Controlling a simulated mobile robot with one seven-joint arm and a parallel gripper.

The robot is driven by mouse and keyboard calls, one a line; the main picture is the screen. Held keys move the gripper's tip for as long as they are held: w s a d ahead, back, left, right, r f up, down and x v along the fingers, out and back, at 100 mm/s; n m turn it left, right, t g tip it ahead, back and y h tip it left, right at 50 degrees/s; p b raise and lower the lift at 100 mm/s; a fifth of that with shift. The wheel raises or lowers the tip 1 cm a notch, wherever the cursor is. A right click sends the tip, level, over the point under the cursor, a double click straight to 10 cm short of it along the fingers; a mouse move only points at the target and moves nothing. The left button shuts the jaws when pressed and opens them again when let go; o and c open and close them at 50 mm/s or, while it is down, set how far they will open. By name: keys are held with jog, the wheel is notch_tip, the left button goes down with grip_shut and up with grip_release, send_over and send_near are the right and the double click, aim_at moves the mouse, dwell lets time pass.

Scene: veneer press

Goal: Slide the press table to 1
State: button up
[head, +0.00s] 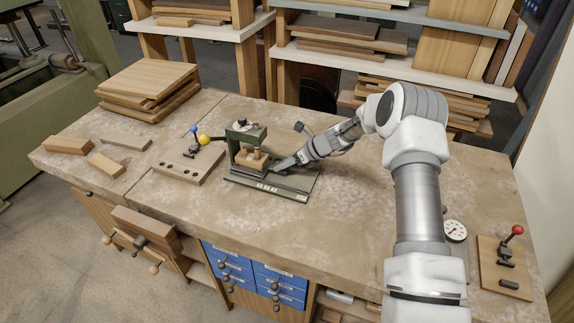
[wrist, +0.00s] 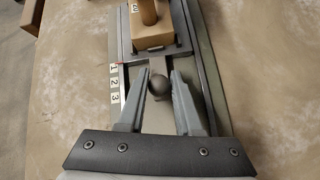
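The press (head: 246,132) stands on the workbench, a green frame on a dark base with pale number labels along its front edge. In the wrist view, its sliding table (wrist: 172,50) carries a wooden block (wrist: 152,34) with a round peg. A number strip (wrist: 114,84) reads 1, 2, 3 beside it, and a small red pointer (wrist: 119,62) sits close to the 1 end. My gripper (wrist: 160,74) has a finger on each side of the knob, with narrow gaps seeming to show. The head view hides the knob behind my gripper (head: 277,166).
Stacked boards (head: 148,88) and loose blocks lie farther left. A dial gauge (head: 455,231) and a red-knobbed clamp board (head: 504,268) are at right.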

jog(key=o, duration=0.4)
jog(key=shift+a, duration=0.4)
jog(key=shift+d, duration=0.1)
jog(key=shift+d+r, duration=0.1)
jog(key=shift+d, duration=0.1)
jog(key=v, duration=1.7)
